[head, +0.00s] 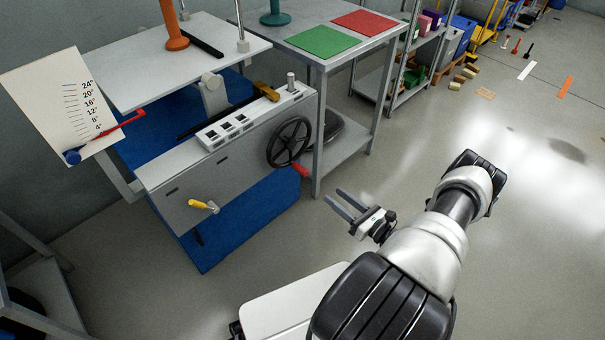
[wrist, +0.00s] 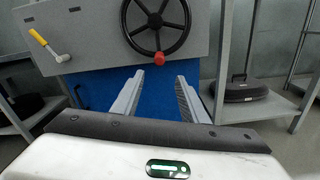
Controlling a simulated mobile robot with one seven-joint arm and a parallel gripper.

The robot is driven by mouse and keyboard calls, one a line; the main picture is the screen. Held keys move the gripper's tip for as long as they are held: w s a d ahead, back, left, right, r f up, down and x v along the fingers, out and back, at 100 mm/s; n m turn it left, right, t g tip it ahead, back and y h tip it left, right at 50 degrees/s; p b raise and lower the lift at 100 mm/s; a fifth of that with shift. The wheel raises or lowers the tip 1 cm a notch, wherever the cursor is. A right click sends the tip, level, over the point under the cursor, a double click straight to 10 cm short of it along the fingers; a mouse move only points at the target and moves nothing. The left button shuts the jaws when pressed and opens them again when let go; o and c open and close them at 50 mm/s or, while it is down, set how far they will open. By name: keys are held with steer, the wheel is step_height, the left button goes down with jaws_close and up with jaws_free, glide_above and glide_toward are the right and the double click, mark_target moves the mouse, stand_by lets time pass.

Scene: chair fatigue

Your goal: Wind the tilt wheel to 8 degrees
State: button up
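The black tilt wheel (head: 289,142) with a red handle (head: 301,170) is on the right part of the grey machine's front panel. In the wrist view the wheel (wrist: 183,22) is at the top, its red handle (wrist: 159,58) at the bottom of the rim. The scale plate (head: 68,105) at the left has marks from 4° to 24°. A red pointer (head: 118,130) on a blue pivot lies across it, its reading too small to tell. My gripper (head: 345,203) is open and empty, in front of and below the wheel, apart from it. It also shows in the wrist view (wrist: 160,82).
A yellow-handled crank (head: 203,206) sticks out from the panel's left part. A grey table (head: 366,48) with a green and a red mat stands right of the machine, its leg close beside the wheel.

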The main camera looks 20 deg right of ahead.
mark_target(307, 175)
steer(key=b+x, duration=0.2)
steer(key=x, duration=1.4)
steer(key=shift+w+a+b, duration=0.1)
steer(key=shift+b, duration=0.2)
jaws_close()
